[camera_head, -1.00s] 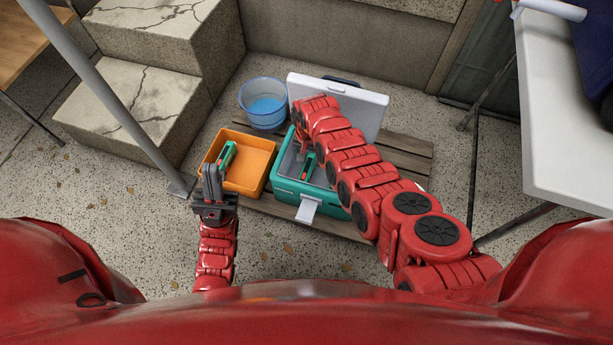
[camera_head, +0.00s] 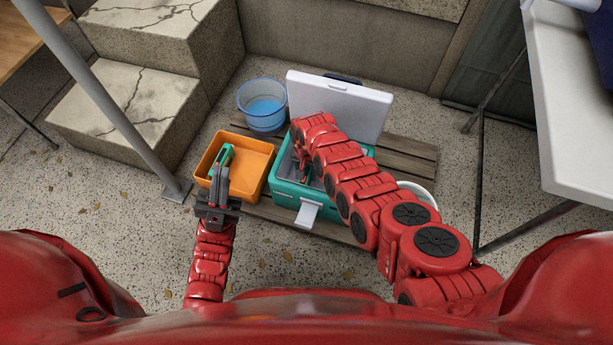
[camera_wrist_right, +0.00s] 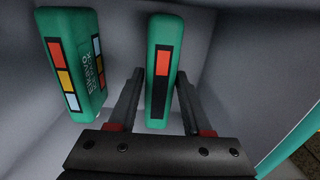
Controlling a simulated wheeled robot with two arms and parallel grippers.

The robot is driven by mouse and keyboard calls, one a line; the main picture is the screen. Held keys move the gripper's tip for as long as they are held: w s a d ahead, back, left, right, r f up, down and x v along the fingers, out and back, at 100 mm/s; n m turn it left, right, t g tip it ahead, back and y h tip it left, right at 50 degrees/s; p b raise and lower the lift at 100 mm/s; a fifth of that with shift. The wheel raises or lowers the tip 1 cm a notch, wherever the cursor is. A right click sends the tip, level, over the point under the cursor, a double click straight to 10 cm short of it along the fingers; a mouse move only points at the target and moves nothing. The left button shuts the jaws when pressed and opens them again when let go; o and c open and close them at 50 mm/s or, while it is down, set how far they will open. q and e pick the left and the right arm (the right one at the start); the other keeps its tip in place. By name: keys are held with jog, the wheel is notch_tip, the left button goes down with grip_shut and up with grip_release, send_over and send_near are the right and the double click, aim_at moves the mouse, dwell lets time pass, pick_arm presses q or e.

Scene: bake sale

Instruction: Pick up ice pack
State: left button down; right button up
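The green ice pack (camera_wrist_right: 160,85) with a black and red label stands upright in the teal cooler (camera_head: 283,189). In the right wrist view, my right gripper (camera_wrist_right: 160,90) is open, one finger on each side of this pack, with a visible gap at the right finger. A second green ice pack (camera_wrist_right: 75,60) with coloured squares stands to the left by the inner wall. In the head view, my right arm hides much of the cooler's inside. Another green item (camera_head: 222,160) lies in the orange bin (camera_head: 254,160). My left gripper (camera_head: 221,172) is over the bin's near left edge; its finger gap is unclear.
The cooler's white lid (camera_head: 340,105) stands open behind it. A blue bucket (camera_head: 262,104) is behind the bin. A wooden pallet (camera_head: 408,155) lies underneath. A metal pole (camera_head: 110,105) and stone steps (camera_head: 130,110) are left; a white table (camera_head: 580,110) is right.

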grip_shut()
jog(key=shift+r, duration=0.1)
